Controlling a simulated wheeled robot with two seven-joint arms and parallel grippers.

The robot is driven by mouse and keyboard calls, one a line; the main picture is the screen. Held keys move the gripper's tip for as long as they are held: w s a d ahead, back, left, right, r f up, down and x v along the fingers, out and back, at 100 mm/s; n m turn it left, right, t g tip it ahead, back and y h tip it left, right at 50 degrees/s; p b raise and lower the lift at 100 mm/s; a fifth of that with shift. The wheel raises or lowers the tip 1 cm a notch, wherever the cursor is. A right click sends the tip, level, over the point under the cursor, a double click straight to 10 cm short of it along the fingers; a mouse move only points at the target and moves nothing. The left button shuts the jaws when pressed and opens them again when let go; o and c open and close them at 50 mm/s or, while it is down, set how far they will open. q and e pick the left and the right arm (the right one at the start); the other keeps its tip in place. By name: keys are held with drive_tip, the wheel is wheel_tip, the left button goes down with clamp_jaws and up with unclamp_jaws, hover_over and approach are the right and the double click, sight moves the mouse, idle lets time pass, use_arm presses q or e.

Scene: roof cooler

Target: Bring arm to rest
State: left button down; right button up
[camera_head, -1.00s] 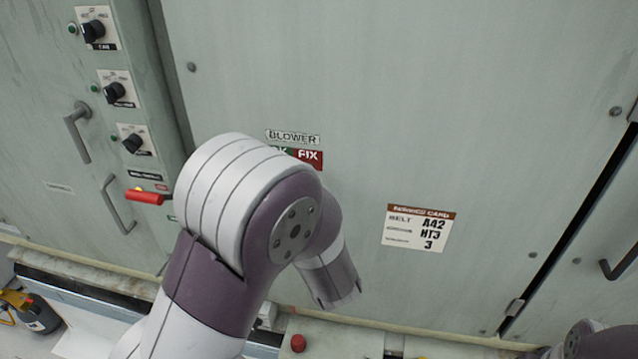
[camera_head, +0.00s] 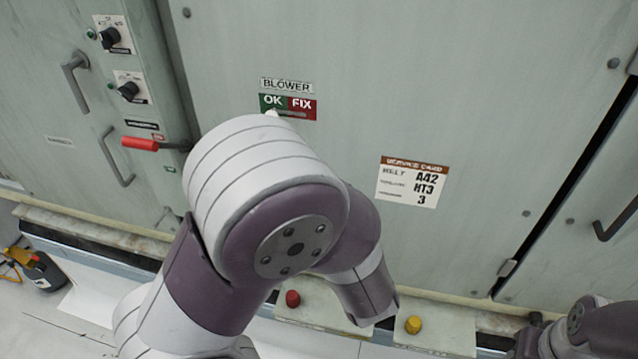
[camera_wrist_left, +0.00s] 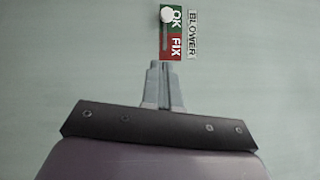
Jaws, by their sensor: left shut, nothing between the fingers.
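My left arm comes in from the lower left in the head view, bent in front of the cabinet. Its own links hide the fingers there. In the left wrist view my left gripper (camera_wrist_left: 160,66) is shut and empty, its tips appearing just below the FIX end of the blower sign (camera_wrist_left: 177,46). I cannot tell the gap to the panel. In the head view the blower sign (camera_head: 301,107) shows green OK and red FIX. A white knob (camera_wrist_left: 167,15) sits at the OK end; it also shows in the head view (camera_head: 271,113). Only links of my right arm show at lower right.
The cabinet has a service card (camera_head: 412,182), a red lever (camera_head: 140,143), dark knobs (camera_head: 128,91) and door handles (camera_head: 117,157). Red (camera_head: 292,298) and yellow (camera_head: 413,324) buttons sit low, near my left arm. A dark bottle (camera_head: 44,271) stands at lower left.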

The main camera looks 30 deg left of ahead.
use_arm(q)
drive_tip(key=w+d+f+n+g+h+b, duration=0.1)
drive_tip(key=d+f+n+g+h, duration=0.1)
drive_tip(key=d+f+h, duration=0.5)
drive_tip(key=w+d+f+n+g+h, duration=0.1)
drive_tip(key=d+f+n+h, duration=0.2)
drive_tip(key=d+f+h, duration=0.45)
drive_tip(key=s+f+n+g+b, duration=0.2)
drive_tip(key=s+f+n+g, duration=0.1)
drive_tip(key=s+f+g, duration=0.4)
drive_tip(key=s+a+n+g+b, duration=0.1)
drive_tip(key=s+a+g+b, duration=0.1)
drive_tip(key=a, duration=0.7)
drive_tip(key=shift+s+a+n+y, duration=0.3)
drive_tip(key=shift+s+n+y, duration=0.05)
drive_tip(key=shift+s+n, duration=0.05)
use_arm(e)
drive_tip(key=f, duration=0.5)
drive_tip(key=shift+d, duration=0.35)
